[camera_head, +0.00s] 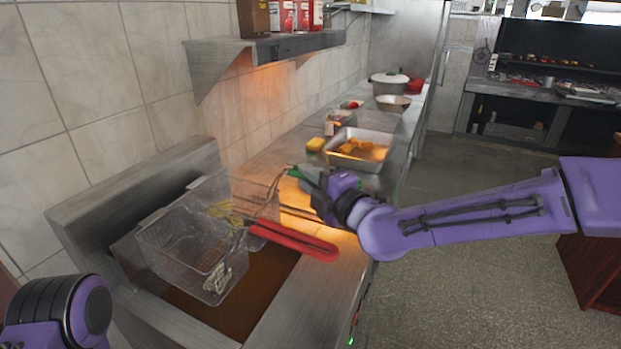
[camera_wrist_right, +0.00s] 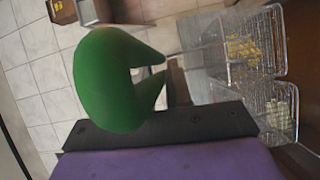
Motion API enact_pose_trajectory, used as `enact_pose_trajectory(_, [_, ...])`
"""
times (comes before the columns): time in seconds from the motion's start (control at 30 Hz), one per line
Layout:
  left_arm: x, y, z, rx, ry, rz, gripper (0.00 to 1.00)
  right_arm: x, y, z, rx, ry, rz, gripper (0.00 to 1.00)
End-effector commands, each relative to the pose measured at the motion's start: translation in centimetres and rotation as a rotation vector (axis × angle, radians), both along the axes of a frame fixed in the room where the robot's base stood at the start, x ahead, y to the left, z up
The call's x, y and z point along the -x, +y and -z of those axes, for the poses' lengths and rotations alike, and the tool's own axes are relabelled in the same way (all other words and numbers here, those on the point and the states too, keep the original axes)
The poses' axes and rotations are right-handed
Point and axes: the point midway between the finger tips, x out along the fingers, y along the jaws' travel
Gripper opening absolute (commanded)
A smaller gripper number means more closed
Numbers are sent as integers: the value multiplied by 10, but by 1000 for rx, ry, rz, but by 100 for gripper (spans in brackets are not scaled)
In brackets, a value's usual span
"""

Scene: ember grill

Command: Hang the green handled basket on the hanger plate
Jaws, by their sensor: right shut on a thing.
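The green handled basket (camera_head: 255,190) is the farther of two wire baskets at the fryer, with yellow fries inside. My right gripper (camera_head: 305,179) is shut on its green handle, at the right of the basket. In the right wrist view the green handle (camera_wrist_right: 110,85) fills the middle, and the basket (camera_wrist_right: 240,45) is at upper right. Whether the basket hangs or rests on something, I cannot tell. The hanger plate seems to be the grey metal back panel (camera_head: 130,180) behind the fryer. Only my left arm's purple and black joint shows, at lower left; its gripper is out of view.
A red-handled basket (camera_head: 195,252) with pale food sits close in front, over the brown oil (camera_head: 255,290). A metal tray (camera_head: 366,138) of food, a yellow block (camera_head: 316,144) and pots line the counter beyond. A shelf (camera_head: 270,45) juts from the wall above. The floor at right is clear.

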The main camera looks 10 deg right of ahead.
Motion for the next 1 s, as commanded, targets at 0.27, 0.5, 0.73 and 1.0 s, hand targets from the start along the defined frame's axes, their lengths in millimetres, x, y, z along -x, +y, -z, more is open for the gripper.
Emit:
enact_pose_trajectory(0.27, [0,0,2,0,0,0,100,0,0,0,-3,-3,0,0])
enact_pose_trajectory(0.5, [0,0,8,0,0,0,100,0,0,6,-3,-3,0,0])
enact_pose_trajectory(0.73, [0,0,12,0,0,0,100,0,0,11,-3,-3,0,22])
enact_pose_trajectory(1.0, [0,0,11,0,0,0,100,0,0,11,-2,-1,0,49])
